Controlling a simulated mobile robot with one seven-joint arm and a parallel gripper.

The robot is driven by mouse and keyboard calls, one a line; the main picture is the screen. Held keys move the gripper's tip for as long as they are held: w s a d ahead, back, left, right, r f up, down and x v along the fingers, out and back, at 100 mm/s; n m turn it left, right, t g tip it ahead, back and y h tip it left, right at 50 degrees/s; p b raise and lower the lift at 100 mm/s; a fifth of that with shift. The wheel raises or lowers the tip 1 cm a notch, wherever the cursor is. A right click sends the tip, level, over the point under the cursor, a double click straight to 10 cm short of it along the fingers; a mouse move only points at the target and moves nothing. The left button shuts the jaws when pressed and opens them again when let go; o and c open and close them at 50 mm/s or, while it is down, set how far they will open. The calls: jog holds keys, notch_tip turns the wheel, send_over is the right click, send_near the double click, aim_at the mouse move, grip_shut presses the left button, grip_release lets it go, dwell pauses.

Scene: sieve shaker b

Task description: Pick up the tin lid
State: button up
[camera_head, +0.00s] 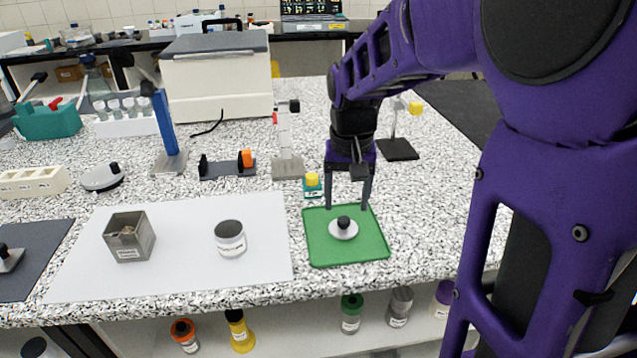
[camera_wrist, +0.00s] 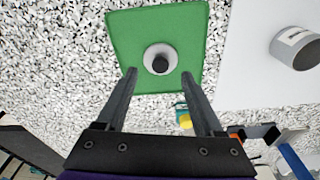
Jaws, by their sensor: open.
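The tin lid, a pale round disc with a black knob, lies on a green mat. In the head view the lid (camera_head: 343,230) is near the middle of the mat (camera_head: 318,250). In the wrist view the lid (camera_wrist: 152,54) shows beyond the fingertips, roughly between their lines, on the mat (camera_wrist: 128,30). My gripper (camera_head: 346,208) is open and empty, pointing down above the mat on the far side of the lid. Its two fingers (camera_wrist: 159,74) also show apart in the wrist view. A cylindrical labelled tin (camera_head: 231,240) stands on a white sheet left of the mat.
A square grey container (camera_head: 130,238) stands on the white sheet (camera_head: 200,285). A small teal block with a yellow top (camera_head: 312,184) stands just behind the mat. Stands and a large white box (camera_head: 218,85) are farther back. Speckled counter right of the mat is clear.

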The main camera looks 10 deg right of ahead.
aim_at(344, 219)
jog(key=f, duration=0.2)
jog(key=w+f, duration=0.1)
jog(key=f+b, duration=0.1)
jog(key=f, duration=0.1)
jog(key=shift+w+d+f, duration=0.1)
jog(key=shift+w+f, duration=0.15)
jog(key=shift+f, duration=0.05)
grip_shut()
